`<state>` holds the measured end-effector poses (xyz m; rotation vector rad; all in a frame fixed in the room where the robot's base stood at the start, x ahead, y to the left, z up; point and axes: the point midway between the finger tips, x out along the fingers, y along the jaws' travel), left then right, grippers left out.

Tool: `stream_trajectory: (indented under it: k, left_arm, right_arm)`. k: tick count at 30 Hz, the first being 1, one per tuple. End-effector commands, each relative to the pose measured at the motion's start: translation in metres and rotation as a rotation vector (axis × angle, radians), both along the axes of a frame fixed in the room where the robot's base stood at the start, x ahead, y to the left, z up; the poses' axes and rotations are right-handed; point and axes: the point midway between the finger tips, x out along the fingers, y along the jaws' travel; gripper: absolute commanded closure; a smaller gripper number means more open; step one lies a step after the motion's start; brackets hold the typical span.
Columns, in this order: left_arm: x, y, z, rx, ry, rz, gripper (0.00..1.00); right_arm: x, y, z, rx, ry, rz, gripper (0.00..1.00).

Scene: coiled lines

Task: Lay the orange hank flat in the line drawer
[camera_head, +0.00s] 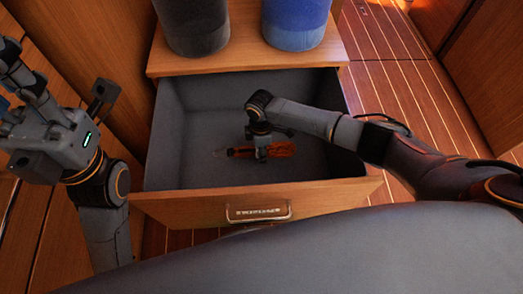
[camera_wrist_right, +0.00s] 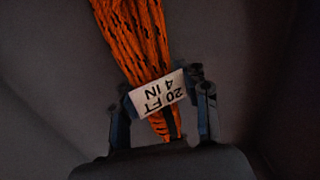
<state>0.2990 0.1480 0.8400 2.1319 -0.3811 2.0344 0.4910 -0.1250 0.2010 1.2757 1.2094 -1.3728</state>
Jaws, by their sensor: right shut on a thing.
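The orange hank (camera_head: 280,149) is inside the open grey-lined line drawer (camera_head: 200,174), low over or on its floor; I cannot tell whether it touches. My right gripper (camera_head: 262,155) reaches down into the drawer and is shut on the hank. In the right wrist view the orange hank (camera_wrist_right: 136,40) runs up between the fingers of my right gripper (camera_wrist_right: 165,110), with a white tag reading "20 FT 4 IN" (camera_wrist_right: 158,93) across it. My left gripper (camera_head: 45,95) is raised at the left, outside the drawer; its fingers point away and their opening is unclear.
A dark cylinder (camera_head: 194,25) and a blue cylinder (camera_head: 295,22) stand on the wooden top (camera_head: 235,60) behind the drawer. The drawer's wooden front has a metal handle (camera_head: 259,211). Bare drawer floor lies around the hank. Striped plank floor (camera_head: 400,75) is at right.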

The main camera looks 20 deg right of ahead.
Motion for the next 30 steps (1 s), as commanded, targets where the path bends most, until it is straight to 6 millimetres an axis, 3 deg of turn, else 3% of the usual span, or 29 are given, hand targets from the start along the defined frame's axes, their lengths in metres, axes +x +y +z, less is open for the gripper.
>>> stream_trajectory:
  k: [1, 2, 5, 17, 20, 30]
  left_arm:
    - [0.000, 0.000, 0.000, 0.000, 0.000, 0.000, 0.66]
    - [0.000, 0.000, 0.000, 0.000, 0.000, 0.000, 0.66]
    - [0.000, 0.000, 0.000, 0.000, 0.000, 0.000, 0.66]
    - [0.000, 0.000, 0.000, -0.001, 0.001, 0.000, 0.66]
    - [0.000, 0.000, 0.000, -0.001, 0.000, 0.000, 0.66]
    - [0.000, 0.000, 0.000, 0.000, 0.000, 0.000, 0.66]
  right_arm:
    - [0.000, 0.000, 0.000, 0.001, 0.000, 0.000, 0.95]
    - [0.000, 0.000, 0.000, 0.001, 0.000, 0.000, 0.50]
    - [0.000, 0.000, 0.000, 0.001, 0.000, 0.000, 0.30]
    - [0.001, 0.000, 0.004, 0.001, -0.001, 0.000, 0.28]
    - [0.002, 0.000, 0.016, 0.002, -0.002, 0.000, 0.28]
    - [0.009, -0.001, 0.087, 0.002, -0.004, 0.001, 0.28]
